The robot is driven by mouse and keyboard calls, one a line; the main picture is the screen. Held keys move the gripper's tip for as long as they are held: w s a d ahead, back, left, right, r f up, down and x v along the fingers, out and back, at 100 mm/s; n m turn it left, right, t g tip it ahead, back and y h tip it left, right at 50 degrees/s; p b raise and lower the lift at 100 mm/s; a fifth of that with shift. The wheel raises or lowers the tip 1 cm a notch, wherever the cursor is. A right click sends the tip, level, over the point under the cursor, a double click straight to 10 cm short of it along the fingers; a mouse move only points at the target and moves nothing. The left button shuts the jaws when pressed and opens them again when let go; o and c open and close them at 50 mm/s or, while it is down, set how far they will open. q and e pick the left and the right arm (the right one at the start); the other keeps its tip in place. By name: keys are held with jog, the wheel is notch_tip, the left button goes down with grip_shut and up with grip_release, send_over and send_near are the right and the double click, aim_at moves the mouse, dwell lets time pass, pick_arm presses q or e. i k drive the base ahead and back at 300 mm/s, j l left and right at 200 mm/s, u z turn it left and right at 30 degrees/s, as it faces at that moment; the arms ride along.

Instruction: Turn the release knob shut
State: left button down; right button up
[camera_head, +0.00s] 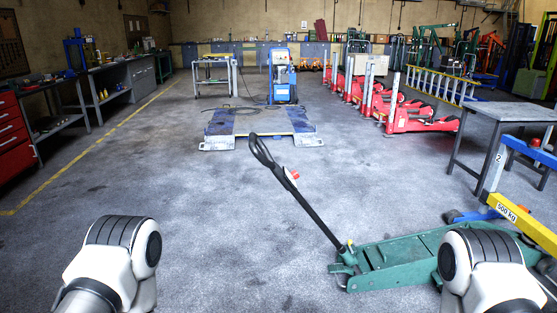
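A green trolley jack (395,256) stands on the floor at the lower right. Its long black handle (317,214) leans up and to the left from the jack's left end and finishes in a dark loop grip (262,151). A small red part (292,175) sits on the upper handle, and a small yellow part (350,243) shows at the handle's foot. I cannot tell which of these is the release knob, or how far it is turned. Neither of my grippers is in view; only white arm parts show at the bottom, the right one covering part of the jack.
A grey table (500,117) and a blue and yellow lifting frame (515,214) stand at the right, close to the jack. A low blue and grey platform (260,126) lies further back. Red pallet trucks (420,119) line the back right. The floor left of the handle is clear.

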aim_at(295, 175)
jog(key=i+j+z, duration=0.1)
jog(key=z, duration=0.3)
jog(key=i+j+z, duration=0.2)
jog(key=z, duration=0.15)
jog(key=i+j+z, duration=0.25)
jog(key=z, duration=0.15)
jog(key=i+j, duration=0.05)
